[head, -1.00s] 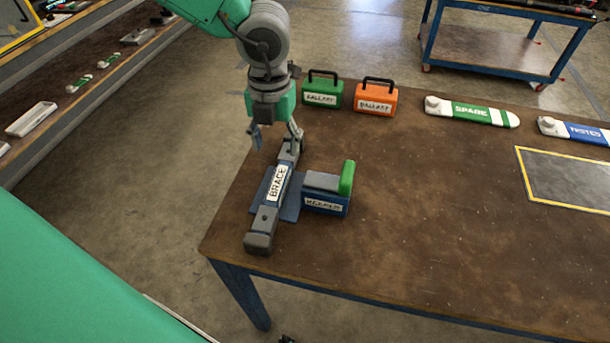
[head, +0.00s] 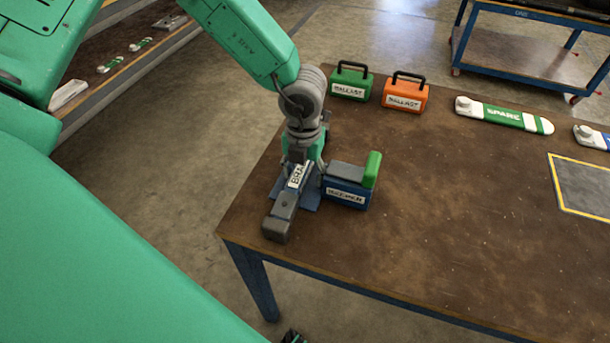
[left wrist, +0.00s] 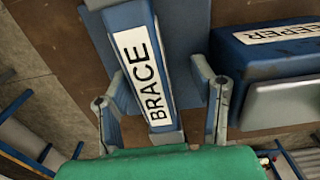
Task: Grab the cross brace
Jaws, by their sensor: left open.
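The cross brace (head: 280,212), a long bar with a white BRACE label and dark grey end, lies on a blue plate (head: 311,202) near the table's left corner. It also shows in the left wrist view (left wrist: 146,70). My left gripper (head: 305,176) is over the bar's middle and partly hides it. In the left wrist view the fingers (left wrist: 162,95) are open, one on each side of the bar, with gaps visible. Beside the bar is a blue keeper block (head: 346,199) with a green end (head: 372,168).
A green ballast case (head: 350,83) and an orange one (head: 405,95) stand at the table's back edge. A white-green SPARE piece (head: 503,116) lies further right. The middle of the brown table (head: 450,220) is clear.

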